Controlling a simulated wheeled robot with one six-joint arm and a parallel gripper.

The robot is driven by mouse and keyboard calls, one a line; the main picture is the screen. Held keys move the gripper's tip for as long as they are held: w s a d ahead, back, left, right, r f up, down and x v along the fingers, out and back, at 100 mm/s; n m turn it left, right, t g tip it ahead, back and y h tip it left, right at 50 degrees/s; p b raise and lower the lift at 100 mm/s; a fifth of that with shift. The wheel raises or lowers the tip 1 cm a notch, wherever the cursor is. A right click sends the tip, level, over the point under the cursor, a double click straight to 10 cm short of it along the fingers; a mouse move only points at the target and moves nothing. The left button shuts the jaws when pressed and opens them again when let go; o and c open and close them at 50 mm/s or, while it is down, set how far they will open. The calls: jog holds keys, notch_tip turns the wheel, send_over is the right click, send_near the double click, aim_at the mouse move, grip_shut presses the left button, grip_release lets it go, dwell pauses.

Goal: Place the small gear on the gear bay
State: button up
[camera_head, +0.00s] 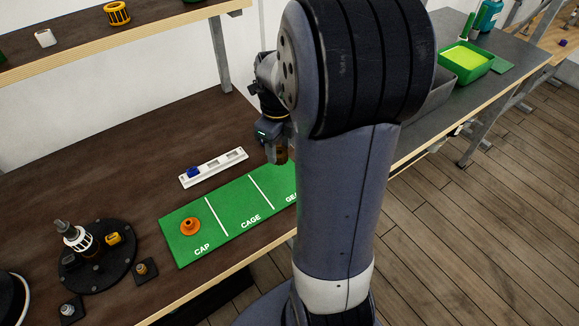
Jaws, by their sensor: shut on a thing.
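The green mat (217,220) has bays marked CAP, CAGE and, at the right end, the gear bay (279,187), whose label is cut off by my arm. My gripper (281,160) is above the far side of the gear bay, pointing down. It is shut on a small brownish thing, which I take to be the small gear (282,154). Its teeth are too small to make out, and I cannot tell whether it touches the mat. An orange cap-like part (190,226) sits in the CAP bay. The CAGE bay is empty.
A white slotted tray (213,167) with a blue piece lies behind the mat. A black round base (96,262) with an upright assembly stands at left, small parts beside it. A grey bin (434,96) and green tray (466,61) are at right. My arm hides the middle.

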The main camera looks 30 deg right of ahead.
notch_tip(320, 180, down, 8)
jog(key=shift+r, duration=0.15)
dwell(0.3)
jog(key=o, duration=1.1)
notch_tip(320, 180, up, 12)
jog(key=shift+a, duration=0.1)
